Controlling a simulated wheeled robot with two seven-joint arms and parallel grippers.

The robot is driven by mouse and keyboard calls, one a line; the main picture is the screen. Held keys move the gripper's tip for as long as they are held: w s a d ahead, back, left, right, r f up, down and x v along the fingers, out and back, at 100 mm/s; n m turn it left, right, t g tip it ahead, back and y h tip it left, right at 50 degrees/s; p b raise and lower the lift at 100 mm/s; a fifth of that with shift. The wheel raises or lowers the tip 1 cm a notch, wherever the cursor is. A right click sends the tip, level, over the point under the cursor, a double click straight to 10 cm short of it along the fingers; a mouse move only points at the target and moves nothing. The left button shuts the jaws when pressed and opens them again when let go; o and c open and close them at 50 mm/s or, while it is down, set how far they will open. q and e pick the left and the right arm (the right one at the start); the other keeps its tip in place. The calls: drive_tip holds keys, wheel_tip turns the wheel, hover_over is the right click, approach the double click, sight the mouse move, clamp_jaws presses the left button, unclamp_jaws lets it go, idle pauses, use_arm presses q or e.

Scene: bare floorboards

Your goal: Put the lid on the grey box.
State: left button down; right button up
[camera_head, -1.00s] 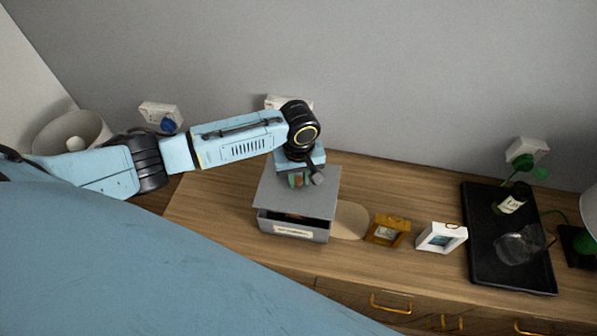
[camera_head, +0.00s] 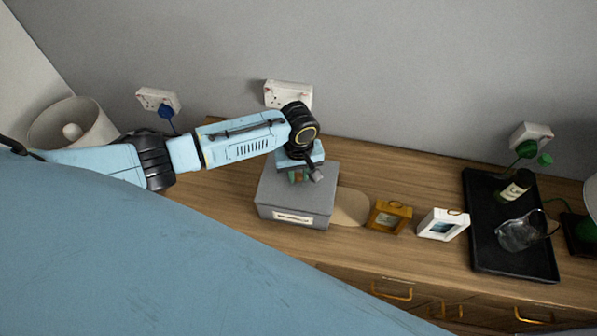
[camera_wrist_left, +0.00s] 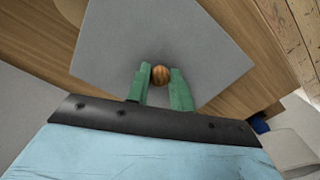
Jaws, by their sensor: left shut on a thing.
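The grey box (camera_head: 290,217) stands on the wooden cabinet with a pale label on its front. The grey lid (camera_head: 272,186) lies over the box top, with no clear gap at the front edge in the head view. In the left wrist view the flat lid (camera_wrist_left: 205,45) fills the middle, with a round wooden knob (camera_wrist_left: 160,74) on it. My left gripper (camera_head: 300,177) is above the lid; its green fingers (camera_wrist_left: 161,80) are shut on the knob from both sides. The box is hidden under the lid in the wrist view. My right gripper is not in view.
To the right of the box are a round tan mat (camera_head: 351,207), a brown frame (camera_head: 389,216) and a white frame (camera_head: 443,225). A black tray (camera_head: 512,258) holds a bottle (camera_head: 515,187) and a glass jug (camera_head: 522,233). The wall with sockets (camera_head: 288,95) is close behind.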

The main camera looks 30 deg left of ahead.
use_arm(q)
drive_tip(key=shift+p, duration=0.9)
idle(0.8)
drive_tip(key=shift+f, duration=0.4)
idle(0.6)
drive_tip(key=c, duration=0.7)
unclamp_jaws()
drive_tip(key=shift+o, duration=0.2)
drive_tip(key=shift+r, duration=3.55)
